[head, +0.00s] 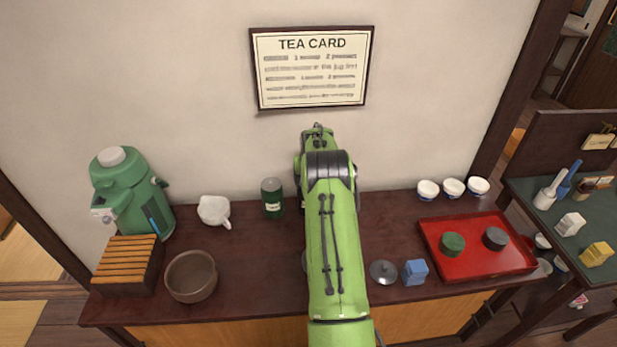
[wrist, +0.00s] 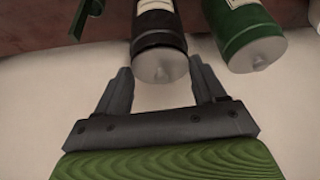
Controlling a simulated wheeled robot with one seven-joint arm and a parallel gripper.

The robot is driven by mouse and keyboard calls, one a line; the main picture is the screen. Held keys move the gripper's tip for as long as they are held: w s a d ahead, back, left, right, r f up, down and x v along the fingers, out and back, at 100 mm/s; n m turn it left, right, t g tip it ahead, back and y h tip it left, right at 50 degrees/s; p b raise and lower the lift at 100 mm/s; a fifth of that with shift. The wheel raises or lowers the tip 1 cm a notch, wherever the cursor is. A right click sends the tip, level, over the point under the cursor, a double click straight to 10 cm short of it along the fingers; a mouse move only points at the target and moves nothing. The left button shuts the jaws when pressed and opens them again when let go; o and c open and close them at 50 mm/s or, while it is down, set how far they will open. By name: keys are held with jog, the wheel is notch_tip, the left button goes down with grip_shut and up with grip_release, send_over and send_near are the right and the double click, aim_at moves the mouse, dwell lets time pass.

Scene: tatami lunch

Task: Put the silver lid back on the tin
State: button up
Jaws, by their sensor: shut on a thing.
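My gripper (wrist: 162,68) is at the silver lid (wrist: 162,68) at the top of a black tin (wrist: 158,22), one finger on each side. The lid lines up with the tin's mouth; I cannot tell if it is fully seated. The wrist view appears upside down, with the counter at the top. A green tin (wrist: 243,28) with a silver top stands beside the black one. The green tin also shows in the head view (head: 272,199), left of my arm. My arm hides the black tin and my fingertips in the head view.
A dark grey knobbed lid (head: 383,272) and a blue block (head: 415,272) lie right of my arm. A red tray (head: 480,265) holds two round containers. White cups (head: 453,188) stand behind it. A brown bowl (head: 190,277), white jug (head: 214,210) and green flask (head: 130,195) are left.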

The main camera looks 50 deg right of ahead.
jog(key=shift+f, duration=0.35)
jog(key=o, duration=1.1)
jog(key=p+v, duration=0.2)
jog(key=v, duration=1.1)
jog(key=a+r+n, duration=0.2)
jog(key=a+r, duration=0.9)
jog(key=a, duration=0.4)
jog(key=s+a+r+n+t+y, duration=0.1)
jog(key=s+a+r, duration=0.2)
jog(key=s+a, duration=0.15)
jog(key=s+a+r+n, duration=0.1)
jog(key=s+a+r, duration=0.15)
jog(key=a, duration=0.35)
jog(key=s+a+f+n, duration=0.1)
jog(key=s+a, duration=0.3)
jog(key=s, duration=0.2)
jog(key=s+a+f+n+y, duration=0.1)
jog(key=s+a, duration=0.3)
jog(key=s, duration=0.2)
jog(key=s+a+f, duration=0.1)
jog(key=s+a, duration=0.3)
jog(key=s, duration=0.3)
jog(key=shift+a+f+n+t+y, duration=0.15)
jog(key=shift+a+n+t+y, duration=0.15)
jog(key=shift+n+t, duration=0.1)
jog(key=shift+s, duration=0.1)
